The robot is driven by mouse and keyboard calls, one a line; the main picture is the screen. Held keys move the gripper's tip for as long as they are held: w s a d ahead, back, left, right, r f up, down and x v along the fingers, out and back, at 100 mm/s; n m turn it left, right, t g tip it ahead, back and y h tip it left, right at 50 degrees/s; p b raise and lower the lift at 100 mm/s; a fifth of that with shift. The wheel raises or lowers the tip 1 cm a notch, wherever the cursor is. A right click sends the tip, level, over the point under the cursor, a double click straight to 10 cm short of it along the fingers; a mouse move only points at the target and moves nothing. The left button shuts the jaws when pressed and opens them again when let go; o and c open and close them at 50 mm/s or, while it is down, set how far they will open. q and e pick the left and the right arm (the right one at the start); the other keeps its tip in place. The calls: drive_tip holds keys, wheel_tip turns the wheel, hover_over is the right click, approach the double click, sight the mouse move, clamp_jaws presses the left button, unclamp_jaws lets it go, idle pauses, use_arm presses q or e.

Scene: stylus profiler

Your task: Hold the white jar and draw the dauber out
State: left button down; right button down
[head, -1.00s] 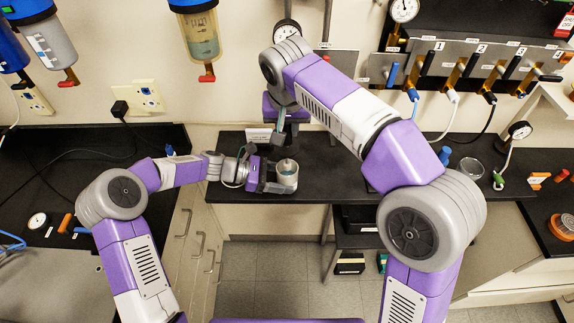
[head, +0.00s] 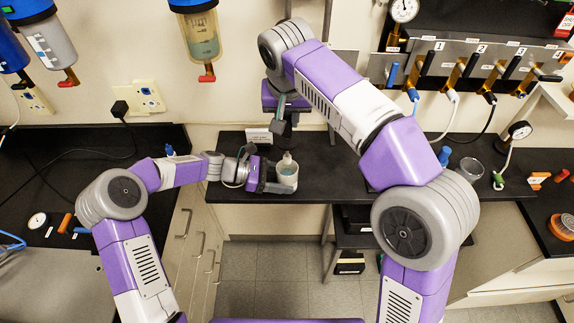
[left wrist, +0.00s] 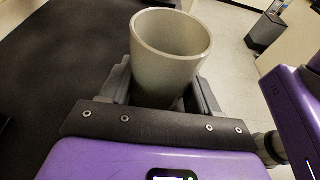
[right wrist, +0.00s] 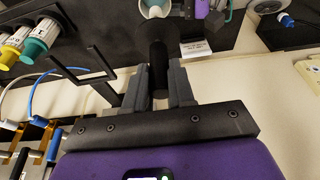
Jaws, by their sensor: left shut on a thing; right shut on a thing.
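My right gripper (head: 281,112) is above the jar, pointing down. In the right wrist view its fingers are shut on the dauber's black handle (right wrist: 158,55), with the jar (right wrist: 154,8) beyond. A pale tip (head: 287,157) shows over the jar's back rim in the head view.
A small white label card (head: 259,135) stands behind the jar. A blue object (head: 444,155) and a glass dish (head: 471,168) are on the bench to the right. A valve panel (head: 470,65) is on the wall at the upper right. Metal posts (head: 327,100) rise behind my right arm.

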use_arm(q)
drive_tip(key=shift+a+f, duration=0.1)
drive_tip(key=shift+f, duration=0.15)
use_arm(e)
drive_tip(key=shift+r, duration=2.45)
use_arm(q)
drive_tip(key=c, duration=0.6)
unclamp_jaws()
drive_tip(key=o, duration=0.4)
use_arm(e)
drive_tip(key=shift+w, duration=0.1)
use_arm(q)
drive_tip(key=shift+o, duration=0.2)
drive_tip(key=shift+r, duration=0.15)
